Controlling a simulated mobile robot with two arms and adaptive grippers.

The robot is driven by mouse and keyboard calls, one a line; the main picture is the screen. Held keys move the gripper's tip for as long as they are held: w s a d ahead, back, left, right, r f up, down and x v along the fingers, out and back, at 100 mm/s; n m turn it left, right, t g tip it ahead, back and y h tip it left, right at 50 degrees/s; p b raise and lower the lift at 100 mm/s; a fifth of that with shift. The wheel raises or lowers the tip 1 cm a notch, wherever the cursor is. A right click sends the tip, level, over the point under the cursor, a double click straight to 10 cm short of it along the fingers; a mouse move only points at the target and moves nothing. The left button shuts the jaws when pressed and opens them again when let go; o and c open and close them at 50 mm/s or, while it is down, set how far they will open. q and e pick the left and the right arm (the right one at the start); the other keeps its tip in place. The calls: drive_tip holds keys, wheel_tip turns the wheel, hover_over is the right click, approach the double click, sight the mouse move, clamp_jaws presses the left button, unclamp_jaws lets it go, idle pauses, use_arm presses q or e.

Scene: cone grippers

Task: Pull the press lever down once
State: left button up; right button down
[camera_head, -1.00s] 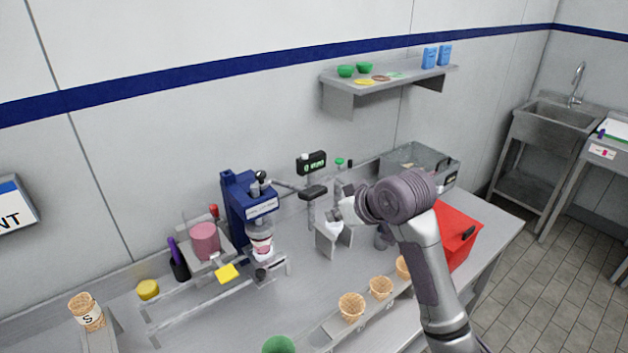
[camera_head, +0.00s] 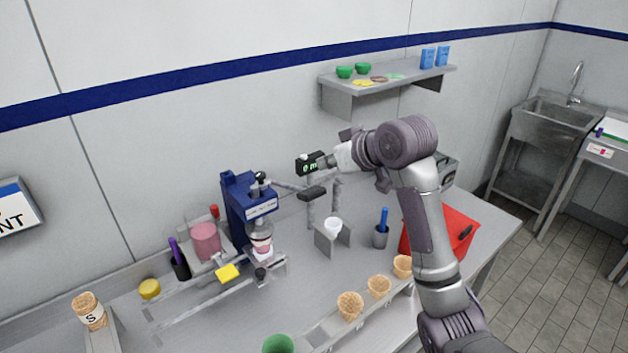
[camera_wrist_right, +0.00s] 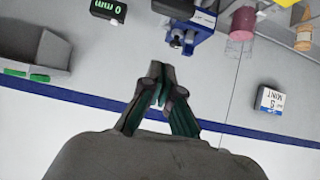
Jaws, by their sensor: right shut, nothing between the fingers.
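The blue press (camera_head: 245,215) stands near the wall with a clear cylinder of pink filling at its front. Its lever ends in a black grip (camera_head: 312,193) reaching out to the right, roughly level. My right gripper (camera_head: 333,161) is shut and empty, above and to the right of the grip, apart from it in the picture. In the wrist view its fingertips (camera_wrist_right: 160,82) are together, with the upside-down press (camera_wrist_right: 200,25) beyond them. My left gripper is out of view.
A display (camera_head: 308,164) reading 0 mm stands just left of my fingers, partly covered by them. Below are a white cup (camera_head: 333,226) on a stand and a grey holder (camera_head: 380,238) with a blue tool. Waffle cones (camera_head: 350,305) line the front; a red bin (camera_head: 460,235) is right.

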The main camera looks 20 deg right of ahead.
drive_tip(key=p, duration=0.3)
hover_over(314, 191)
drive_tip(key=w, duration=0.2)
drive_tip(key=f, duration=0.4)
drive_tip(key=shift+s+a, duration=0.2)
drive_tip(key=shift+a, duration=0.2)
drive_tip(key=shift+s+d+f+p, duration=0.15)
drive_tip(key=shift+s+f+p, duration=0.1)
drive_tip(key=shift+f, duration=0.4)
drive_tip(key=shift+s+d+f+p, duration=0.1)
drive_tip(key=shift+s+f+p, duration=0.15)
drive_tip(key=shift+f, duration=0.35)
drive_tip(key=shift+s+d+f, duration=0.15)
drive_tip(key=shift+s+f, duration=0.2)
drive_tip(key=shift+f, duration=0.25)
drive_tip(key=shift+w, duration=0.1)
drive_tip(key=shift+f, duration=0.1)
